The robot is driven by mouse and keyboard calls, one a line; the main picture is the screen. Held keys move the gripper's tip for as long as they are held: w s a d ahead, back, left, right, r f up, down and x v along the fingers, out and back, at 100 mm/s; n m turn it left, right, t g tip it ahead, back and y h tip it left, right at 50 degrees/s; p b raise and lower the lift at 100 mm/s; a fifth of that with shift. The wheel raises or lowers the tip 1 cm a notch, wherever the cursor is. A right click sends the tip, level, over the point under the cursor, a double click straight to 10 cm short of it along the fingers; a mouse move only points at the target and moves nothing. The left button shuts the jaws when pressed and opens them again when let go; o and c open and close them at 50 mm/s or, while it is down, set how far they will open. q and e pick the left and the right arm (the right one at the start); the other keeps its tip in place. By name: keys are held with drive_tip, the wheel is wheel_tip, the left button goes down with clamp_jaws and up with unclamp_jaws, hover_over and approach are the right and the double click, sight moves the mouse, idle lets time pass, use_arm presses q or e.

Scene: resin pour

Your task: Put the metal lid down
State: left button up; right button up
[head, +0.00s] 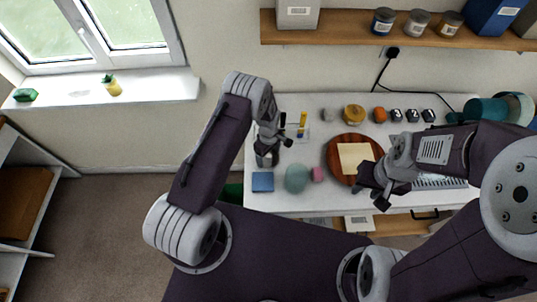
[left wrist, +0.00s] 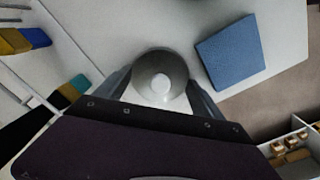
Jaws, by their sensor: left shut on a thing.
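The metal lid (left wrist: 160,68) is a round grey disc with a pale spot in its middle, seen from above between the two fingers of my left gripper (left wrist: 158,88). The fingers press on it from both sides. In the head view my left gripper (head: 267,155) is over the left part of the white table (head: 285,106); the lid is hard to make out there. I cannot tell whether the lid touches the table. My right gripper (head: 372,194) is near the table's front, by the round wooden board, with its fingers apart and nothing seen between them.
A blue block (head: 263,182) lies at the front left; it also shows in the left wrist view (left wrist: 228,50). The red-brown board (head: 338,163) carries a beige square (head: 355,155). Small items line the back.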

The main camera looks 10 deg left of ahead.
sight(269, 155)
use_arm(q)
drive_tip(key=o, duration=1.3)
drive_tip(key=shift+o, duration=0.2)
drive_tip(key=shift+r+p, duration=0.15)
drive_tip(key=shift+p, duration=0.15)
drive_tip(key=shift+w+r+b, duration=0.1)
drive_tip(key=shift+r+b, duration=0.25)
drive_tip(key=s+a+r+m+b, duration=0.1)
drive_tip(key=s+r+m, duration=0.25)
drive_tip(key=r, duration=0.55)
drive_tip(key=s+a+r+m+b, duration=0.2)
drive_tip(key=s+r, duration=0.2)
drive_tip(key=r, duration=0.5)
drive_tip(key=s+a+r+m+t, duration=0.1)
drive_tip(key=s+a+r+m, duration=0.15)
drive_tip(key=s+m, duration=0.6)
wheel_tip(269, 155, down, 8)
drive_tip(key=s+d+n+b, duration=0.1)
drive_tip(key=s+n+b, duration=0.1)
drive_tip(key=b, duration=0.6)
